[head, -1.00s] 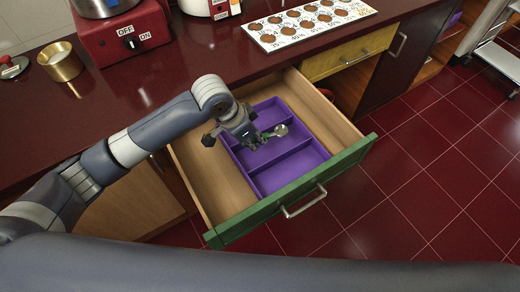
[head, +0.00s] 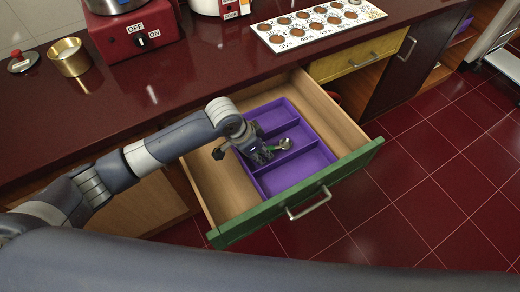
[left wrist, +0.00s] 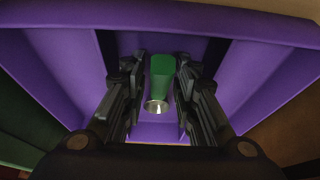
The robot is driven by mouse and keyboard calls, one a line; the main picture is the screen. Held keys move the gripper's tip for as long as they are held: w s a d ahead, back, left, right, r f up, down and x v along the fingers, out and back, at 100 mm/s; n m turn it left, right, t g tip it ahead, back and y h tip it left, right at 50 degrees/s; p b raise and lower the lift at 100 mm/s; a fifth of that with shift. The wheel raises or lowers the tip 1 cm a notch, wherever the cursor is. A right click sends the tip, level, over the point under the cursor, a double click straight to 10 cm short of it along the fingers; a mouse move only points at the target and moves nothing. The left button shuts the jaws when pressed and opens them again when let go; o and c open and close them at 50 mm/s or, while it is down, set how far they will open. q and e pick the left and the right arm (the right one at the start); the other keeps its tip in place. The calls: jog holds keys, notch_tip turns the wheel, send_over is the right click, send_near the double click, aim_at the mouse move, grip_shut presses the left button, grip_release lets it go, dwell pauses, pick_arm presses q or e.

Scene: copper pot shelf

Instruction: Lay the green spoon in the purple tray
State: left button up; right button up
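The green spoon (head: 285,143) has a green handle and a shiny metal bowl. It is inside the outline of the purple tray (head: 316,158), near a divider; I cannot tell whether it touches the tray floor. In the left wrist view the spoon's handle (left wrist: 163,68) lies between the two fingertips, with the bowl toward the camera and purple walls (left wrist: 255,75) around. My right gripper is not in view.
The tray sits in an open drawer with a green front (head: 300,197) and wooden sides, below the dark red counter (head: 185,85). A brass pot (head: 69,58), a red switch box (head: 135,35) and a card of copper discs (head: 318,24) stand on the counter. Red tiled floor is clear at right.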

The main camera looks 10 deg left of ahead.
pick_arm(q)
jog(key=shift+r, duration=0.1)
jog(key=shift+r, duration=0.35)
jog(key=p+v, duration=0.1)
jog(key=v, duration=1)
jog(key=shift+s+r, duration=0.15)
jog(key=shift+s, duration=0.05)
jog(key=shift+a, duration=0.1)
